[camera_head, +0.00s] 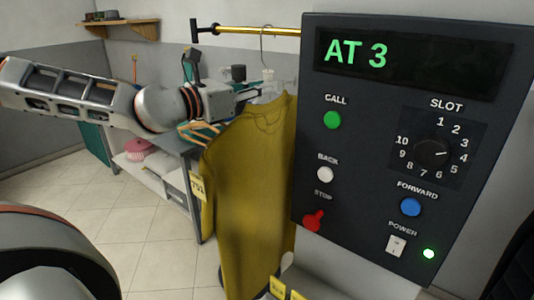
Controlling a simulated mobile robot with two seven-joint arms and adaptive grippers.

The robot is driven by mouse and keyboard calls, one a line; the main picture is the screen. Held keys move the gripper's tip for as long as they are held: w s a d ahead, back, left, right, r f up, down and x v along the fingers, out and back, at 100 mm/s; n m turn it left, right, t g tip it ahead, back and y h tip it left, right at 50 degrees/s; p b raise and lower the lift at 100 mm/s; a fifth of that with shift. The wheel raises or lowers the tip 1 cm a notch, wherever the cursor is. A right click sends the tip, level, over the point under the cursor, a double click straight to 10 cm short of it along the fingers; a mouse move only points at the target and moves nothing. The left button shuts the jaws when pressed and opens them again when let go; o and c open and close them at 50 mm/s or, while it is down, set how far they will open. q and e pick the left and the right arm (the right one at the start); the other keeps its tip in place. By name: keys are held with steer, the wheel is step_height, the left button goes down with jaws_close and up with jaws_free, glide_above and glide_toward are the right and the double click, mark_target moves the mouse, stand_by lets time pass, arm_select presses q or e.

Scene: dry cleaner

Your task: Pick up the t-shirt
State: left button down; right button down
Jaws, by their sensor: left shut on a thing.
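A mustard-yellow t-shirt (245,190) hangs in the middle of the head view, with a yellow number tag (197,185) at its left side. A hanger hook (264,45) rises above its collar to the gold rail (258,30). My left gripper (262,92) reaches in from the left at the shirt's neck and hanger top. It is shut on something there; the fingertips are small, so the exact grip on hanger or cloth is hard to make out. My right gripper is not in view.
A dark control panel (400,205) reading "AT 3" stands close on the right and hides part of the rail. A grey table (180,150) with wooden hangers (200,130) is behind the shirt. A wall shelf (120,27) is at upper left. Tiled floor (150,235) is clear at left.

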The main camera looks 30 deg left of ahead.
mark_target(267, 70)
arm_select(q)
steer(key=shift+r, duration=0.15)
steer(key=shift+r, duration=0.65)
step_height(267, 70, up, 2)
steer(key=shift+s+a+r+b, duration=0.1)
steer(key=shift+s+b, duration=0.05)
steer(key=shift+b, duration=0.25)
steer(key=b+v, duration=0.4)
steer(key=v, duration=1.3)
steer(key=shift+s, duration=0.3)
